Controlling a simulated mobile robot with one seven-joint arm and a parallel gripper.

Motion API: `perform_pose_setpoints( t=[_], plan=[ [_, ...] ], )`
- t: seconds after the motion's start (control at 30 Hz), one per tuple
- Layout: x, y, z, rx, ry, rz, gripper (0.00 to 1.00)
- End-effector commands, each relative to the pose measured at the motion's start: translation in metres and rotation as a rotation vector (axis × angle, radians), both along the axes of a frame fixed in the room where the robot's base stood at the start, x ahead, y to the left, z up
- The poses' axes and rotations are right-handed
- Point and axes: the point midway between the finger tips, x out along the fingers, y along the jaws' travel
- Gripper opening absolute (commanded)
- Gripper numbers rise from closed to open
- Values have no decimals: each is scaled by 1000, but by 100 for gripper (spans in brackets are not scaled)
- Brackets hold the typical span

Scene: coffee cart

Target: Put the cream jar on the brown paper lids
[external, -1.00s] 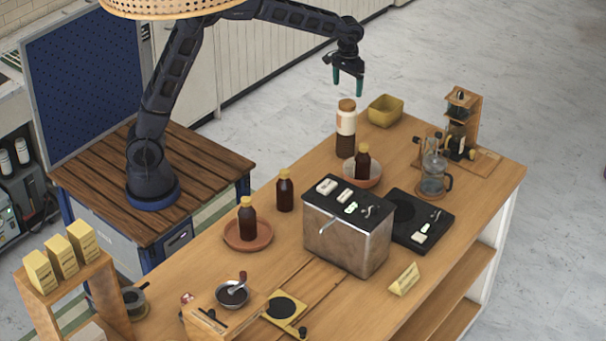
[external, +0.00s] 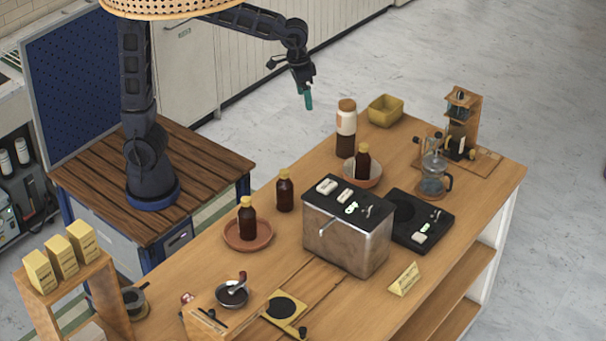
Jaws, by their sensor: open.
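My gripper (external: 308,98) hangs in the air beyond the far edge of the counter, left of the tall jar and above it in the picture. Its teal fingers are seen nearly edge-on, open, with nothing between them. A tall jar (external: 346,122) with a tan lid, a cream-white band and a dark brown lower part stands upright near the far edge; it may be the cream jar, but I cannot tell for sure. I cannot make out any brown paper lids for certain.
Dark bottles stand on a terracotta plate (external: 263,242), in a bowl (external: 374,178) and on the counter (external: 284,190). A metal machine (external: 345,247) fills the middle, beside a black scale (external: 404,228). A yellow bin (external: 385,110) and a glass carafe (external: 432,183) stand farther right.

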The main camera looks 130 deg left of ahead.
Motion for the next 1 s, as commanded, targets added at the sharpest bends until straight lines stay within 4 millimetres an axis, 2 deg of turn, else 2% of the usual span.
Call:
perform_pose_setpoints(
  t=[0.03, 0.2, 0.37, 0.5, 0.7, 0.8, 1.0],
  plan=[
    [-6, -25, 6, 9, -15, -49, 86],
    [-28, -96, 14, 38, -52, -207, 86],
    [-57, -155, 14, 69, -87, -355, 86],
    [-87, -201, 9, 97, -117, -483, 86],
    [-135, -255, -6, 141, -164, -664, 86],
    [-158, -275, -16, 161, -184, -747, 86],
    [-189, -298, -34, 192, -214, -858, 86]
  ],
)
